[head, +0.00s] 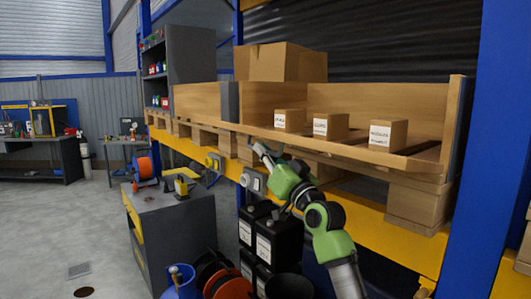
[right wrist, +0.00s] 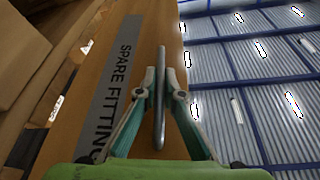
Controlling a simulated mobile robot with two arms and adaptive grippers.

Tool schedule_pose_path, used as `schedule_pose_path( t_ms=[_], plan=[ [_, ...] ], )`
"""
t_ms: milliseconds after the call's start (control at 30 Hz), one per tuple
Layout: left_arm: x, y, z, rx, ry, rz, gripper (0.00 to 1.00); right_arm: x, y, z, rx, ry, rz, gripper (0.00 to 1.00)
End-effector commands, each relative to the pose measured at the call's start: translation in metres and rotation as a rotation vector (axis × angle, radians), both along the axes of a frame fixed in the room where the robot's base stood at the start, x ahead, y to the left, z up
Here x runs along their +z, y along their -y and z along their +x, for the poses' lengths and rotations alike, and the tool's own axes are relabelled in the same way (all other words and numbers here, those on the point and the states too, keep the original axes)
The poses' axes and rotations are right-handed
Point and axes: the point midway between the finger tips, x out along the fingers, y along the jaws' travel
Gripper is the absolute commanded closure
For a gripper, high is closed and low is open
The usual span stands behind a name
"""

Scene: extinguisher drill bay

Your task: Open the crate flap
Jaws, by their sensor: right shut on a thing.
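The wooden crate (head: 458,115) stands on the rack shelf, its front open to view with several small labelled boxes inside. Its flap (head: 345,150) shows as a thin wooden strip along the lower front, nearly edge-on, and looks swung down and outward. In the right wrist view, the flap's wooden face (right wrist: 148,30) carries a grey "SPARE FITTING" label (right wrist: 120,55), cut off below. My right gripper (head: 259,147) is at the flap's front edge. In the right wrist view, my right gripper (right wrist: 160,85) is shut on a metal bar handle (right wrist: 159,135). My left gripper is out of view.
A big cardboard box (head: 285,62) stands behind the crate's left part. Below are a yellow rack beam (head: 365,213), black containers (head: 280,240), orange reels (head: 225,280) and a grey cabinet (head: 175,230). A blue post (head: 490,150) stands at right. Floor is free at left.

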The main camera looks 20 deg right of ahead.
Motion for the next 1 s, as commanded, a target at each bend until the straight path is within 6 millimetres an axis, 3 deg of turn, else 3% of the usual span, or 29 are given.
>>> schedule_pose_path(
  t_ms=[33,367,467,800,1000],
  plan=[
    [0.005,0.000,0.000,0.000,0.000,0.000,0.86,0.016,0.002,-0.003,-0.004,0.018,0.002,1.00],
    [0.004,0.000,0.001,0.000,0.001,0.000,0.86,0.018,0.002,-0.003,-0.004,0.019,0.002,1.00],
    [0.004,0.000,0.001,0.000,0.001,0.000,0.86,0.018,0.002,-0.003,-0.004,0.019,0.003,0.75],
    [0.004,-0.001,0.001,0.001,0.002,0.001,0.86,0.015,0.002,-0.004,-0.002,0.015,0.002,0.75],
    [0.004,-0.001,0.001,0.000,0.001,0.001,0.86,0.007,0.008,-0.023,-0.003,0.017,0.003,0.75]
  ],
)
